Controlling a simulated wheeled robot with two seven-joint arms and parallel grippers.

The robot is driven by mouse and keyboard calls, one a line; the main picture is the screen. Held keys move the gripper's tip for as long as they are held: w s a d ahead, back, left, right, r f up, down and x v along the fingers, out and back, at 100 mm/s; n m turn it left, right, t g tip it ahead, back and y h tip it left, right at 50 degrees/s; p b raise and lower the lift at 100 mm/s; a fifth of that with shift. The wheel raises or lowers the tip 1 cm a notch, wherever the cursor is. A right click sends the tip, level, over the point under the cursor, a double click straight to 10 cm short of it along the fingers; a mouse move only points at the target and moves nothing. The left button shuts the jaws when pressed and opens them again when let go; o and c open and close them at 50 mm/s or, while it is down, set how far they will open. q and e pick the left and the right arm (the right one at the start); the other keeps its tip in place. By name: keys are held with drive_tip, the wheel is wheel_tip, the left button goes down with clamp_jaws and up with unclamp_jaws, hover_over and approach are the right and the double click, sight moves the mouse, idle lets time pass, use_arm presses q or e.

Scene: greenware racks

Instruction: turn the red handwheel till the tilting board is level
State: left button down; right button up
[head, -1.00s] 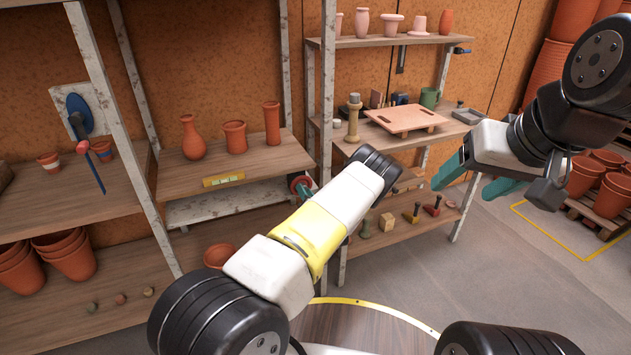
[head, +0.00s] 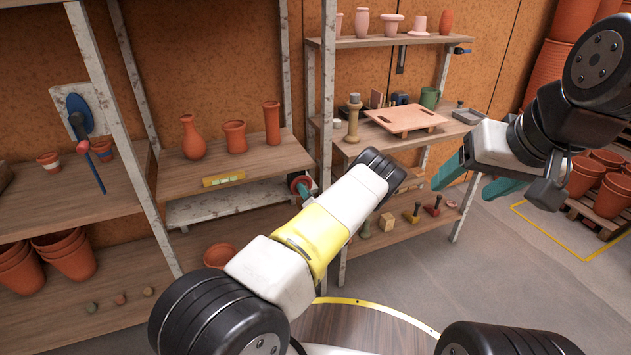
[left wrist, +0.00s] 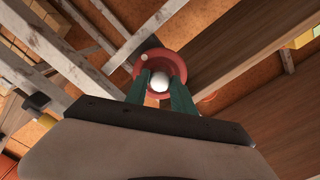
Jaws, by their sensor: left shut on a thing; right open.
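The red handwheel (head: 300,183) sits below the right front corner of the tilting board (head: 262,158). My left gripper (head: 308,193) reaches it; most of the hand is hidden behind my arm. In the left wrist view, the teal fingers (left wrist: 160,91) are shut on the handwheel (left wrist: 166,57), either side of its pale hub. The board carries three terracotta vessels (head: 235,136) and a yellow spirit level (head: 223,180) on its front edge. The bubble is too small to read, so I cannot tell the exact tilt. My right gripper (head: 468,180) is open and empty at the right.
A metal post (head: 327,100) stands just right of the handwheel. A second shelf unit (head: 385,145) behind my left arm holds a pink tray, a green mug and tools. Terracotta pots (head: 600,172) sit on a pallet at the right. The floor between is clear.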

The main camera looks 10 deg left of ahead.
use_arm(q)
drive_tip(key=c, duration=1.1)
unclamp_jaws()
drive_tip(key=shift+s+d, duration=0.1)
drive_tip(key=v, duration=0.7)
drive_tip(key=shift+s+d, duration=0.2)
drive_tip(key=shift+s, duration=0.1)
